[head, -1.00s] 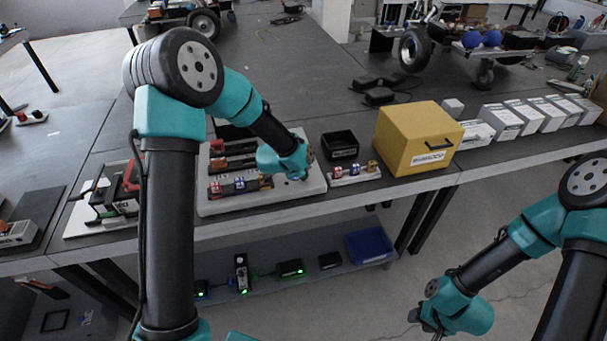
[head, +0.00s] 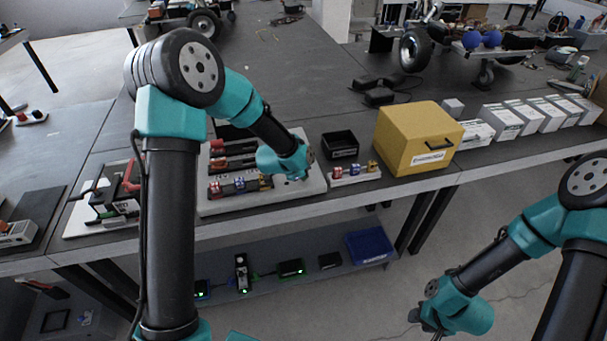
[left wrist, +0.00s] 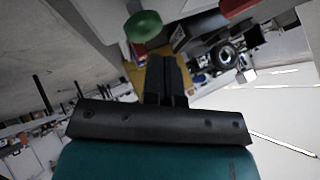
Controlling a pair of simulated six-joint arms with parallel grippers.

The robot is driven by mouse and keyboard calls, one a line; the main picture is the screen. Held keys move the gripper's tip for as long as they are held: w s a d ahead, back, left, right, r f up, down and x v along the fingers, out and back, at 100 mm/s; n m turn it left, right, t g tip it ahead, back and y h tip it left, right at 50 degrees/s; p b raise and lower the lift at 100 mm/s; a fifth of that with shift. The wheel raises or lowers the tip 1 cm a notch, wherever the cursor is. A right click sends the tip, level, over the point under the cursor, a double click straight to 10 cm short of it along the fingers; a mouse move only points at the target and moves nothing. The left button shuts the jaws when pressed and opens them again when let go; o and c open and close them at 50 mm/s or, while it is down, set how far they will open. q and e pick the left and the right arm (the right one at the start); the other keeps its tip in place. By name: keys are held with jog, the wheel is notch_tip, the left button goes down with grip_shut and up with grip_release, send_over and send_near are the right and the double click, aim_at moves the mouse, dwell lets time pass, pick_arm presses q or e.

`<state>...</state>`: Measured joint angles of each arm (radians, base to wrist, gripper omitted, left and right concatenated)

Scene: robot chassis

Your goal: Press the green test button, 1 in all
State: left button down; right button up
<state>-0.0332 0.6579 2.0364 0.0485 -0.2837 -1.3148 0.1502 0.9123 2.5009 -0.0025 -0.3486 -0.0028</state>
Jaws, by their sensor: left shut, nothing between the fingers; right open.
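The green button (left wrist: 143,26) shows in the left wrist view as a round green cap, just beyond and to the left of my left fingertips. I see a small gap in the picture between cap and fingers. My left gripper (left wrist: 164,62) is shut and empty. In the head view it is over the right part of a light grey board (head: 312,187) on the bench. The wrist hides its fingertips and I cannot make out the green button there. My right gripper (head: 418,322) is low at the right, in front of the bench, far from the board, open.
Red and blue parts (head: 240,185) sit on the board left of my left wrist. A black bin (head: 340,145), a small strip with coloured parts (head: 354,173) and a yellow case (head: 418,138) stand to the right. A red part (left wrist: 238,7) shows in the left wrist view.

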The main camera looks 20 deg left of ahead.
pick_arm(q)
jog(key=shift+f, duration=0.3)
jog(key=shift+f, duration=0.6)
dwell(0.9)
dwell(0.4)
jog(key=shift+r, duration=1.05)
jog(key=shift+r, duration=2.5)
